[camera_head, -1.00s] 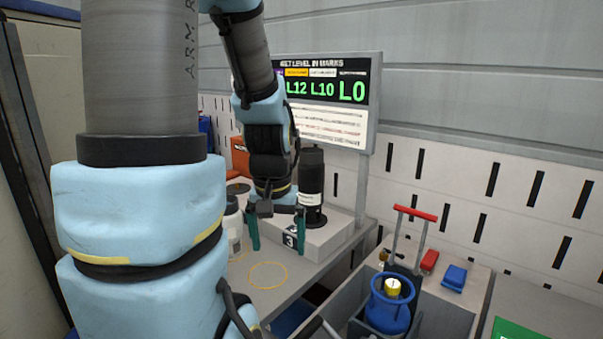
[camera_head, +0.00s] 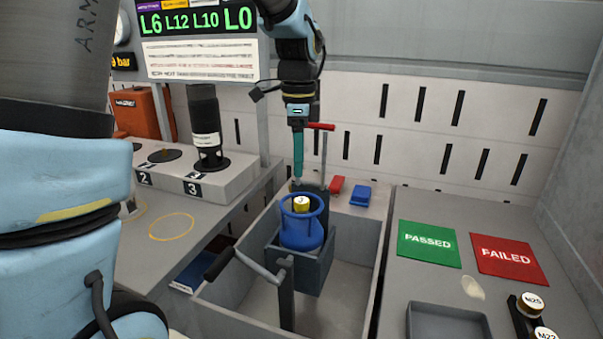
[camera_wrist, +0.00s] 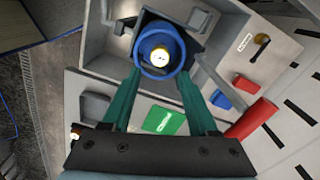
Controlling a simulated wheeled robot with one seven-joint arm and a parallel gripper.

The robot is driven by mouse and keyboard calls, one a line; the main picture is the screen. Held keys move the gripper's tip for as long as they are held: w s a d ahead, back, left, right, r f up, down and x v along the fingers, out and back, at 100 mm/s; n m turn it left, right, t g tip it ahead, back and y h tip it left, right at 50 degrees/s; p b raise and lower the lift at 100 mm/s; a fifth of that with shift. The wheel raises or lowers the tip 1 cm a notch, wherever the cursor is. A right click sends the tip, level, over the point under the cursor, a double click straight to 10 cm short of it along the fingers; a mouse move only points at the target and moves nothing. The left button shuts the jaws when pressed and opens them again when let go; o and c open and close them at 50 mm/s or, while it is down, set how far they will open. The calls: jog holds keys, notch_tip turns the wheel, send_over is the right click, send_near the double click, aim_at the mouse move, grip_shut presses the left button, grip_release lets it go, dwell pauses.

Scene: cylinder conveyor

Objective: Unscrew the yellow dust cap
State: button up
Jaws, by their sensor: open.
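The yellow dust cap (camera_head: 301,204) sits on top of the blue gas cylinder (camera_head: 301,232), inside its collar. The cylinder stands upright in a grey holder (camera_head: 318,270) in the sunken bin. In the wrist view the cap (camera_wrist: 158,58) shows inside the blue ring of the cylinder (camera_wrist: 158,39). My gripper (camera_head: 298,178) points down, just above and behind the cap in the head view, apart from it. In the wrist view my gripper (camera_wrist: 160,74) is open and empty, with its green fingers on either side of the cap's line.
A red-topped handle (camera_head: 320,126) stands close behind my gripper. A lever with a black grip (camera_head: 219,264) is in front of the cylinder. Red (camera_head: 337,184) and blue (camera_head: 360,195) blocks lie behind. PASSED (camera_head: 428,243) and FAILED (camera_head: 509,258) mats lie right.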

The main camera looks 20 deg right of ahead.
aim_at(301, 200)
jog(key=shift+s+d+f+m, duration=0.15)
jog(key=shift+d+f+m, duration=0.2)
jog(key=shift+f+m, duration=0.05)
notch_tip(301, 200, down, 10)
jog(key=shift+r+p, duration=0.1)
jog(key=shift+p, duration=0.75)
grip_shut()
dwell(0.4)
jog(key=shift+c, duration=0.2)
grip_release()
jog(key=shift+a, duration=0.15)
